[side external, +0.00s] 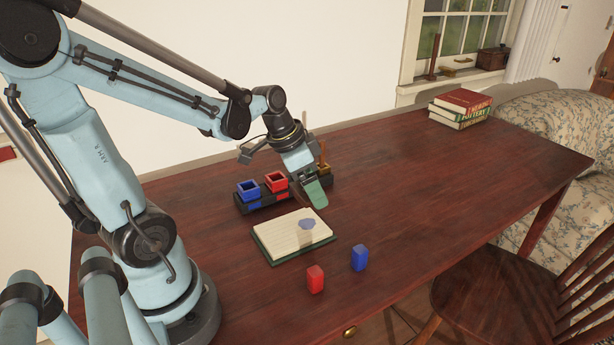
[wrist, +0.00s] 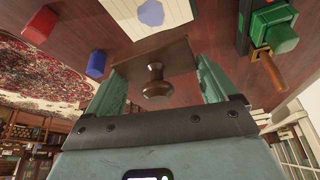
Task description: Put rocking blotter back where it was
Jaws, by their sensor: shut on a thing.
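The rocking blotter (wrist: 150,62) is dark brown wood with a round knob, seen in the wrist view. My gripper (wrist: 157,80) is shut on it, with a green finger at either side of it. In the side view my gripper (side external: 315,192) hangs over the desk, at the right end of the black desk stand (side external: 262,203) and behind the open notebook (side external: 280,240). The notebook's page carries a blue ink blot (side external: 307,224).
The stand holds a blue open box (side external: 248,189), a red open box (side external: 276,181) and an upright brown-handled thing (side external: 323,156). A red block (side external: 315,279) and a blue block (side external: 359,259) stand near the front edge. Books (side external: 461,108) lie at the far end. The desk's right side is clear.

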